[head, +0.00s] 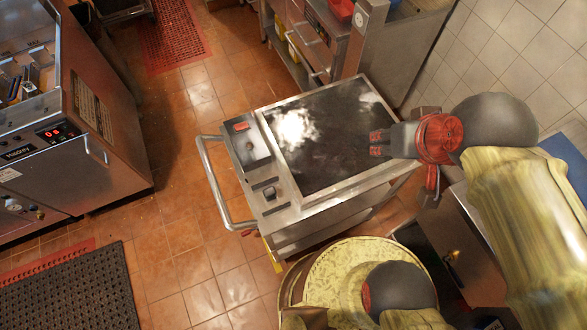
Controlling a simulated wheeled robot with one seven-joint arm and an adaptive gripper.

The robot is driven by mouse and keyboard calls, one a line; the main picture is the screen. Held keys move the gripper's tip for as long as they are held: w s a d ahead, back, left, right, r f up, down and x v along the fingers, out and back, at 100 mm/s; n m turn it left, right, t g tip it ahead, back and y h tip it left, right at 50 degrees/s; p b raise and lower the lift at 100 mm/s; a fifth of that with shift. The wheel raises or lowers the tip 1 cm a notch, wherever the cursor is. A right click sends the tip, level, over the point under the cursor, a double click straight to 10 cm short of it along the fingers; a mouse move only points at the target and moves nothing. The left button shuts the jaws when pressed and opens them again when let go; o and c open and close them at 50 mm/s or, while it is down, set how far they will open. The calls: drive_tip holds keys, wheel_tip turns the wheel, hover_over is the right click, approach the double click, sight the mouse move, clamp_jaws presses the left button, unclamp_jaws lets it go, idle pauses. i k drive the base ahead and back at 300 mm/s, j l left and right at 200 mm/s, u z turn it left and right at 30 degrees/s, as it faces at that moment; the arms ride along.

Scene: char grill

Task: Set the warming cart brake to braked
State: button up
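The warming cart (330,197) stands mid-picture in the head view. It has a dark, shiny top plate (325,140), a metal push handle (212,185) on its left side and a control strip along that side. My gripper (376,144) is over the right part of the cart top, pointing left, with red fingertips close together. Nothing shows between them, and their opening is unclear.
A steel appliance (115,130) with a red display stands at the left. A counter (335,40) stands behind the cart, and a steel cabinet (470,240) is at the lower right. Tiled floor (180,230) is free left of the cart. A dark mat (75,290) lies lower left.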

sight(247, 232)
drive_tip(key=j+u, duration=0.1)
drive_tip(key=u, duration=0.2)
drive_tip(key=k+u, duration=0.5)
drive_tip(key=k+j+u, duration=0.1)
drive_tip(key=k+u, duration=0.4)
drive_tip(key=k+j+z, duration=0.1)
drive_tip(key=z, duration=0.35)
